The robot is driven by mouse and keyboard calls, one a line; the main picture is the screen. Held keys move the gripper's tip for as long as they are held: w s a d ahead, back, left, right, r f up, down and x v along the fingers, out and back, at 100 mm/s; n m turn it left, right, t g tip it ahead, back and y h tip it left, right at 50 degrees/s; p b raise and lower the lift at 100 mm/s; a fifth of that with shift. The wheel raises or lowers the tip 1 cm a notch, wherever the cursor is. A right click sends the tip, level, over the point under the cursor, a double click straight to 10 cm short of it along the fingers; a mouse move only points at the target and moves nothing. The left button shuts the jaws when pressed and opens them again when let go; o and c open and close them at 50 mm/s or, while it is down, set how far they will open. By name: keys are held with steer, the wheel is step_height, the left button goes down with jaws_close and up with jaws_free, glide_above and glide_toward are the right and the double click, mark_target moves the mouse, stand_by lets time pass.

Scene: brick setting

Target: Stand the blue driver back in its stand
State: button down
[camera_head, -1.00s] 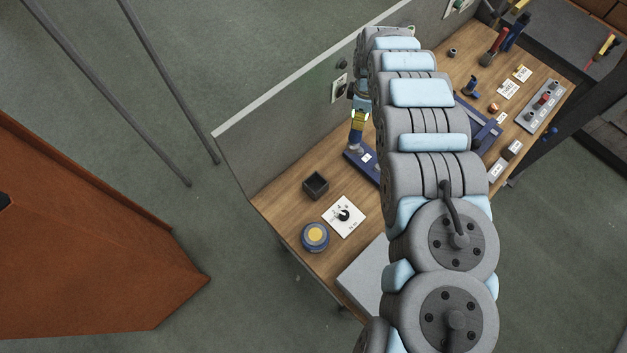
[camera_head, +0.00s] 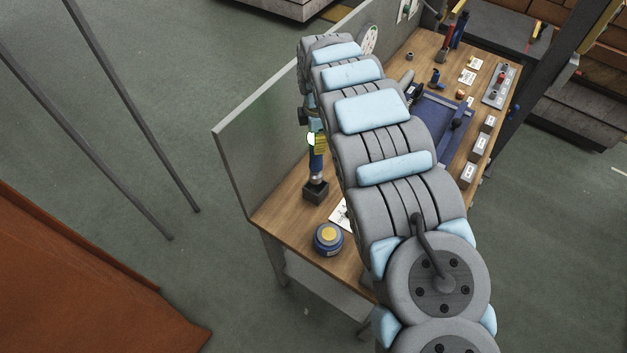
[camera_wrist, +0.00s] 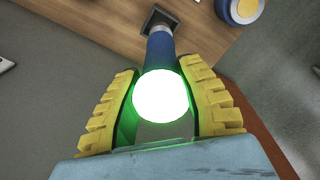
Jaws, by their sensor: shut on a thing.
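The blue driver (camera_head: 316,161) hangs upright with its lower end at the dark square stand (camera_head: 316,193). In the wrist view the blue driver (camera_wrist: 160,50) runs away from me toward the stand (camera_wrist: 157,17), with a bright glowing green-white end near the camera. My gripper (camera_head: 319,143) is shut on the driver's upper part; its yellow ridged fingers flank it in the wrist view (camera_wrist: 157,72). The driver's lower end lines up with the stand in both views. I cannot tell whether it is inside the opening or just above it.
A round blue tub with a yellow top (camera_head: 328,238) stands near the stand, toward the table's near end. A white card (camera_head: 339,216) lies beside it, partly hidden by my arm. A grey partition (camera_head: 262,130) runs close along the table's left side.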

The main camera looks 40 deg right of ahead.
mark_target(317, 161)
steer(key=shift+d+f+p, duration=0.1)
steer(key=shift+f+p, duration=0.4)
steer(key=shift+f, duration=4.2)
steer(key=c, duration=0.8)
jaws_free()
steer(key=shift+o, duration=0.2)
steer(key=shift+r, duration=0.2)
steer(key=shift+r+b, duration=0.8)
steer(key=shift+r, duration=5.1)
steer(key=shift+w, duration=0.1)
